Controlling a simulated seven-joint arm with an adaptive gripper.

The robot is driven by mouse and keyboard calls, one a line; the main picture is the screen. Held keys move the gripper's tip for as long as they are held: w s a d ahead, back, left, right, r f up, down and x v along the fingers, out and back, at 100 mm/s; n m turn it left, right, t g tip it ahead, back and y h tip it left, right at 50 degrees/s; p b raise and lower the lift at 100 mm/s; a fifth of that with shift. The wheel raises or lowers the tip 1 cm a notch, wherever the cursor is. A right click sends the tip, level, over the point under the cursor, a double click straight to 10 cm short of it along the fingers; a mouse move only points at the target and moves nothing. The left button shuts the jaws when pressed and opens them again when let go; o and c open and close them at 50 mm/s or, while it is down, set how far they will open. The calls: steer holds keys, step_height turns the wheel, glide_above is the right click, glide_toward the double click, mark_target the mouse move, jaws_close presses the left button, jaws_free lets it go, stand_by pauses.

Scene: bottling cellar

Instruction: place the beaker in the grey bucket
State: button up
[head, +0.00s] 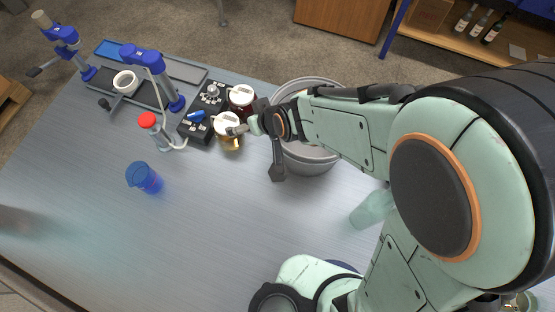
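The blue translucent beaker (144,178) stands on the left part of the table, apart from my gripper. The grey bucket (309,162) stands near the table's far edge, with my forearm crossing over it and hiding part of its rim and inside. My gripper (240,130) is to the left of the bucket, and its tips overlap the jugs in the picture. It is small and seen from above, so I cannot tell whether it is open or shut. I see nothing clearly held in it.
Two lidded jugs, one dark red (241,99) and one amber (229,143), stand beside a black device (206,112). A red-capped bottle (157,132) stands behind the beaker. Blue-and-grey corking stands (153,77) are at the far left. The table's front left is clear.

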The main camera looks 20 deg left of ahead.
steer(key=s+d+r+m+g+h, duration=0.1)
steer(key=s+d+r+m+h, duration=0.1)
steer(key=d, duration=0.8)
steer(key=s+d+r+m+g+h, duration=0.1)
steer(key=s+d+r+m+h, duration=0.1)
steer(key=d, duration=0.8)
step_height(320, 180, up, 2)
steer(key=shift+s+r+m+h, duration=0.15)
steer(key=shift+s+m+h, duration=0.15)
steer(key=shift+s+m, duration=0.55)
steer(key=shift+o, duration=0.6)
steer(key=s+d+r+m+g+h, duration=0.1)
steer(key=s+d+m+g, duration=0.1)
steer(key=s+d, duration=0.3)
steer(key=shift+s+r+m, duration=0.35)
steer(key=shift+s+m, duration=0.2)
steer(key=shift+s, duration=0.3)
